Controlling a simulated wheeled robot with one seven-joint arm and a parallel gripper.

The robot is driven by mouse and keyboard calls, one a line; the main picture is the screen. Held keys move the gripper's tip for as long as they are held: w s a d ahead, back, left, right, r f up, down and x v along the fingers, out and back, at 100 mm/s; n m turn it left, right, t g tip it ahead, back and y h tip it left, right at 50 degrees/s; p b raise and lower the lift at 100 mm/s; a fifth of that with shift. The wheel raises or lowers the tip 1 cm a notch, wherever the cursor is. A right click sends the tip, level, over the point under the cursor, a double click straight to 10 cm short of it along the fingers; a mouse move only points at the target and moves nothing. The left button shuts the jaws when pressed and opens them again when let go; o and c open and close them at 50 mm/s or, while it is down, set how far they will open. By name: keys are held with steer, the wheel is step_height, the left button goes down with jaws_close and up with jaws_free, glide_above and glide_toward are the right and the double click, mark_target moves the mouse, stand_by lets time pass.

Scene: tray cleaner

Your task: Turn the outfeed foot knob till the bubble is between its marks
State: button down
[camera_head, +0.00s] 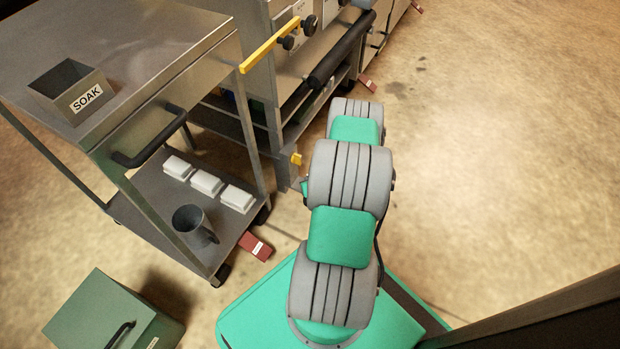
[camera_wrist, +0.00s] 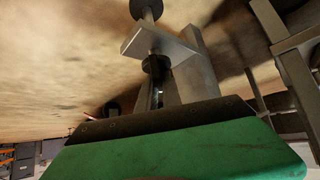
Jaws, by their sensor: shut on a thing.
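In the wrist view a dark foot knob (camera_wrist: 156,64) sits on a thin stem beside a metal bracket plate (camera_wrist: 160,44). A round foot pad (camera_wrist: 146,9) is at the stem's far end. My gripper (camera_wrist: 157,84) is at the knob and shut on it; its fingers are dark and hard to make out beyond the green housing. In the head view my arm hides most of the gripper and the knob. A small yellow piece (camera_head: 297,159) is on the machine's leg near there. I cannot make out a bubble or its marks in either view.
A steel cart (camera_head: 150,95) with a SOAK bin (camera_head: 72,92) stands at left; its lower shelf holds white blocks (camera_head: 206,182) and a dark mug (camera_head: 193,224). A green box (camera_head: 114,318) is at lower left. The floor at right is clear.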

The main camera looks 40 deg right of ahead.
steer(key=m+h, duration=0.1)
steer(key=m+g, duration=0.1)
steer(key=shift+w+a+m+h, duration=0.2)
steer(key=shift+m+h, duration=0.1)
steer(key=shift+h, duration=0.1)
steer(key=m+g+h, duration=0.1)
steer(key=m, duration=0.1)
steer(key=shift+f+m+h+b, duration=0.1)
steer(key=shift+m+h+b, duration=0.2)
steer(key=shift+m+b, duration=0.1)
steer(key=m+g+h+b, duration=0.1)
steer(key=m+g, duration=0.1)
steer(key=shift+m+b, duration=0.3)
steer(key=shift+b, duration=0.05)
steer(key=shift+s+d+m+g+h+b, duration=0.15)
steer(key=shift+m+g+h+b, duration=0.25)
steer(key=shift+m+g+b, duration=0.7)
steer(key=shift+m, duration=0.3)
steer(key=c, duration=1.5)
jaws_free()
steer(key=p+v, duration=0.4)
steer(key=v, duration=0.4)
